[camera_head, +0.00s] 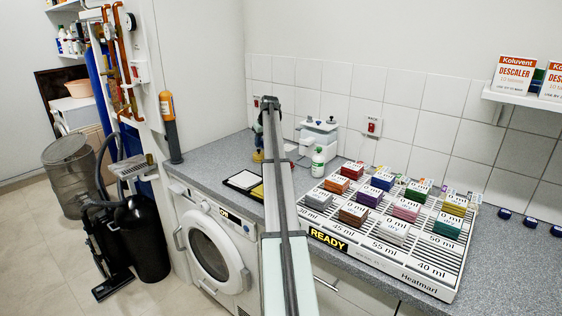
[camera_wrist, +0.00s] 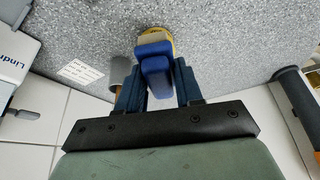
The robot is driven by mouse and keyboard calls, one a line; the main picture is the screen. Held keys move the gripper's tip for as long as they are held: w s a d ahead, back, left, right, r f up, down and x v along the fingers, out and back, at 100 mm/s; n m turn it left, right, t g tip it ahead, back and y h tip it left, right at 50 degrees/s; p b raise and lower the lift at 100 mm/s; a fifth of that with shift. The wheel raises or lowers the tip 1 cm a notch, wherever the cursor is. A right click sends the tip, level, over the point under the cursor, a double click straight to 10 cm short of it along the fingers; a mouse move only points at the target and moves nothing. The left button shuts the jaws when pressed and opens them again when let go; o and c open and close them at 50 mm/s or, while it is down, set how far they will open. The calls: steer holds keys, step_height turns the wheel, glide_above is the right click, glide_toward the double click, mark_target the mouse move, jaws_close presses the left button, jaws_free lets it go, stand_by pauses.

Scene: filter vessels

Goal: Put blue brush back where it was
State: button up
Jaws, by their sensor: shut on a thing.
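The blue brush (camera_wrist: 155,62) shows in the wrist view as a blue block between the two dark blue fingers of my gripper (camera_wrist: 158,82). My gripper is shut on it. A yellow and pale thing (camera_wrist: 155,33) shows just beyond the brush; I cannot tell whether it is part of it. Speckled grey worktop (camera_wrist: 215,35) lies behind them.
A white rack (camera_head: 440,288) of coloured blocks with a READY sign stands right of my arm. A white bottle (camera_head: 318,162) and a white appliance (camera_head: 320,137) stand behind. A black-edged tray (camera_head: 243,180) lies left of the arm, above the washing machine (camera_head: 208,245).

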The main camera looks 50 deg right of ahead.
steer(key=s+d+r, duration=0.2)
steer(key=s+d, duration=0.1)
steer(key=d, duration=0.6)
steer(key=shift+m, duration=0.3)
steer(key=shift+s+d+f, duration=0.1)
steer(key=shift+s+f, duration=0.05)
steer(key=shift+f, duration=2.4)
steer(key=shift+s+d+f, duration=0.1)
steer(key=shift+f, duration=2.4)
steer(key=shift+f, duration=0.1)
steer(key=o, duration=0.9)
steer(key=shift+o, duration=0.2)
steer(key=v, duration=1.2)
steer(key=shift+a, duration=0.15)
